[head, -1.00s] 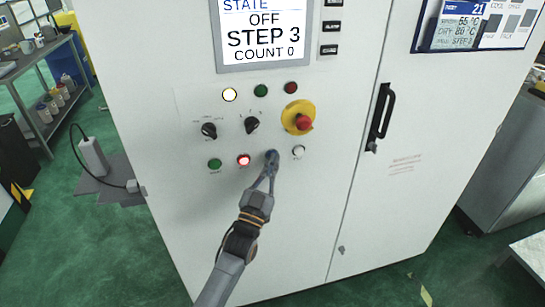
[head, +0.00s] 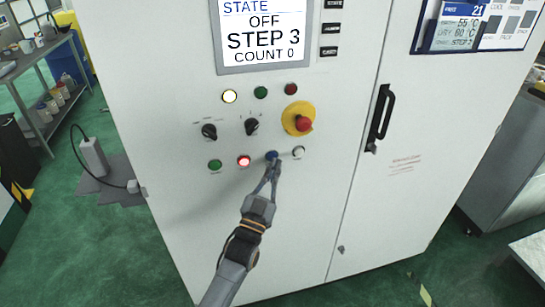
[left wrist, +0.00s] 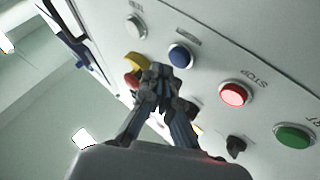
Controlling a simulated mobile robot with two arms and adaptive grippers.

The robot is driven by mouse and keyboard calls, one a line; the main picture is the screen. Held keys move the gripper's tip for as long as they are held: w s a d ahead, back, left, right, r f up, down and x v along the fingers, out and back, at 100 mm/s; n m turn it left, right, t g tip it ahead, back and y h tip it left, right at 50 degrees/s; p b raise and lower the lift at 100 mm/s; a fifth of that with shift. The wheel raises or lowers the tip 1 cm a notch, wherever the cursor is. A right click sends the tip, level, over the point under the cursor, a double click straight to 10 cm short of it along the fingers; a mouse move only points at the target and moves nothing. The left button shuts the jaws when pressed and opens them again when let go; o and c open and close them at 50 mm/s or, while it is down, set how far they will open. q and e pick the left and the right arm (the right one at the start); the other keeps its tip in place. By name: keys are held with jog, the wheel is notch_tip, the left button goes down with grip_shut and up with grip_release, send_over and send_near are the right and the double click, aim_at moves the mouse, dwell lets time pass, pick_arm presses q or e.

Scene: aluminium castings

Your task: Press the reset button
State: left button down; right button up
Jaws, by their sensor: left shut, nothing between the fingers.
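The blue button (head: 271,155) sits in the lower row of the white cabinet's panel, between the lit red button and a white one. In the left wrist view the blue button (left wrist: 180,56) is fully visible beside a small label too blurred to read surely. My left gripper (head: 274,164) is shut and empty, its fingertips just below the blue button in the head view. In the left wrist view the fingertips (left wrist: 160,75) appear beside the button; a small gap seems to show, though contact is hard to judge. My right gripper is not in view.
The lit red STOP button (head: 243,161), green button (head: 215,164) and white button (head: 298,152) share the row. Above are two black knobs (head: 209,131) and a red emergency stop on yellow (head: 304,122). The screen (head: 263,35) reads OFF, STEP 3, COUNT 0. A door handle (head: 380,115) stands right.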

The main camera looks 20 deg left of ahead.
pick_arm(q)
jog(key=s+d, duration=0.1)
jog(key=s+d+p, duration=0.1)
jog(key=s, duration=0.2)
jog(key=shift+s+d+p, duration=0.1)
jog(key=shift+d+p, duration=0.3)
dwell(0.5)
notch_tip(320, 180, down, 20)
jog(key=s+d+g+b, duration=0.1)
jog(key=g, duration=0.4)
jog(key=s+f+g+b, duration=0.1)
jog(key=s+f+g, duration=0.2)
jog(key=s+f, duration=0.55)
jog(key=s+f+g, duration=0.3)
jog(key=f+g, duration=0.1)
jog(key=f, duration=1)
jog(key=s+a+f+g, duration=0.2)
jog(key=s+f, duration=0.5)
jog(key=s, duration=0.5)
jog(key=s+a+f+g+y+b, duration=0.1)
jog(key=s+a+f+g, duration=0.2)
jog(key=s, duration=0.9)
jog(key=s+a+f+n+g+b, duration=0.1)
jog(key=s+a+f+g, duration=0.2)
jog(key=s+f, duration=0.8)
jog(key=s+g, duration=0.1)
jog(key=g, duration=0.1)
jog(key=shift+s+g+y, duration=0.2)
jog(key=shift+g+y, duration=0.1)
